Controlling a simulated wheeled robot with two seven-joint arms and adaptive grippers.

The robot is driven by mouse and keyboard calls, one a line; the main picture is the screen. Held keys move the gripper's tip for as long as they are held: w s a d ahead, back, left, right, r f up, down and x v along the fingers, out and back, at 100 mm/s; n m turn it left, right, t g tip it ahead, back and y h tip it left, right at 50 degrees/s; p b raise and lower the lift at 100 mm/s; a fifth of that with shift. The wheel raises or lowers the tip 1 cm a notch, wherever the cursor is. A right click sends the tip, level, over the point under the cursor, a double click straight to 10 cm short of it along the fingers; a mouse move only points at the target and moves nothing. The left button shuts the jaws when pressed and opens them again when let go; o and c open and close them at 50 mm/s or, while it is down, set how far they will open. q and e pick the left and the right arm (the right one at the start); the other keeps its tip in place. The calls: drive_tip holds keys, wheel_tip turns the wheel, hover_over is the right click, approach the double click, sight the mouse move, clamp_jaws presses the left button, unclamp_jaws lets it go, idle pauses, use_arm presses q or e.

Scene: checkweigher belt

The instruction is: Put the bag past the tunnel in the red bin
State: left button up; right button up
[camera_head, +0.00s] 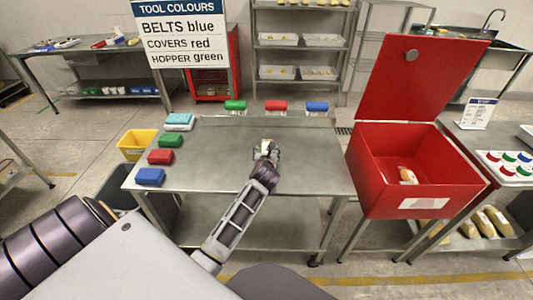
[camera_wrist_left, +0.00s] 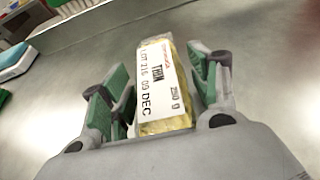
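A bag with a white printed label and yellow contents (camera_wrist_left: 165,90) lies between the fingers of my left gripper (camera_wrist_left: 158,85) in the left wrist view. The fingers have green pads and stand open, with narrow gaps beside the bag. In the head view my left gripper (camera_head: 267,150) is low over the middle of the steel table, and its fingers hide most of the bag. The red bin (camera_head: 422,200) stands to the right with its lid raised, and another bag (camera_head: 408,175) lies inside it. My right gripper is out of view. I see no clear tunnel.
Teal, green, red and blue blocks (camera_head: 151,176) line the steel table's (camera_head: 215,150) left side. A yellow bin (camera_head: 137,143) is on the left. The tabletop around my gripper is clear.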

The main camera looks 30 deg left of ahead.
use_arm(q)
drive_tip(key=shift+o, duration=0.4)
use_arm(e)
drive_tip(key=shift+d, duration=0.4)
use_arm(q)
drive_tip(key=shift+r, duration=0.15)
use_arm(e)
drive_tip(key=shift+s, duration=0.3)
use_arm(q)
drive_tip(key=shift+v, duration=0.85)
drive_tip(key=v, duration=0.9)
drive_tip(key=shift+s+d, duration=0.1)
drive_tip(key=shift+s+d+r, duration=0.2)
drive_tip(key=shift+s, duration=0.15)
drive_tip(key=shift+o, duration=0.4)
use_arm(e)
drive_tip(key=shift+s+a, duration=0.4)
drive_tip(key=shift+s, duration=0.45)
